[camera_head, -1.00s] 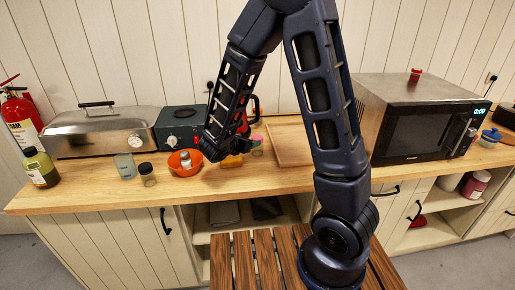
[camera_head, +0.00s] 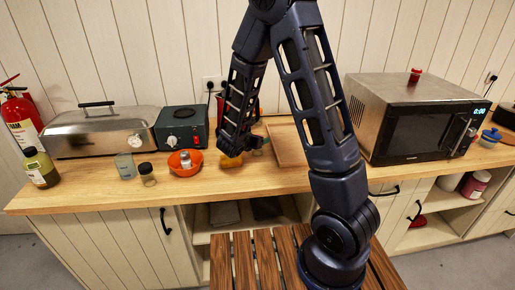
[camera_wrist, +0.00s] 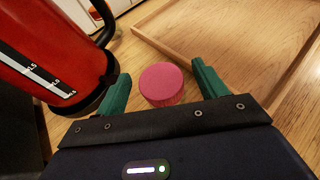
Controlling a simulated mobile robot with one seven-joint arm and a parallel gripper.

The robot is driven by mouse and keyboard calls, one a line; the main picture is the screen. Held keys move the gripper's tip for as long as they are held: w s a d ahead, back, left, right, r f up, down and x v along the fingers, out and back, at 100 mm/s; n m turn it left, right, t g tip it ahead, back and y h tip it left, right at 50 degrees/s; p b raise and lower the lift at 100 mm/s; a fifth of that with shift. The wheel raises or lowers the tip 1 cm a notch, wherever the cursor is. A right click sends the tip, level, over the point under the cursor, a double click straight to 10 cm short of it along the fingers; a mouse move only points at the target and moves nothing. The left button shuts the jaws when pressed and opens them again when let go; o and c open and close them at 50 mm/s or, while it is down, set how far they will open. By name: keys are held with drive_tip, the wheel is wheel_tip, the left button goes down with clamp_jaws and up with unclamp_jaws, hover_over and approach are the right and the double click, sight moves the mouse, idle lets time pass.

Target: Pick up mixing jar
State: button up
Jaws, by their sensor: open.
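A round pink lid (camera_wrist: 162,84), apparently the top of the mixing jar, shows in the wrist view between the green fingertips of my gripper (camera_wrist: 160,78). The fingers are open, one on each side of the lid, with visible gaps. The jar's body below the lid is hidden. In the head view my gripper (camera_head: 250,148) is low over the counter and covers the jar.
A red kettle with a black handle (camera_wrist: 107,62) stands close to the left finger. A microwave (camera_head: 420,125) stands right.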

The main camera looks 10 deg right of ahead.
drive_tip(key=shift+w+d+f, duration=0.15)
drive_tip(key=shift+w+d, duration=0.05)
drive_tip(key=shift+w, duration=0.1)
drive_tip(key=c, duration=1.1)
wheel_tip(320, 180, up, 20)
drive_tip(key=shift+r, duration=0.1)
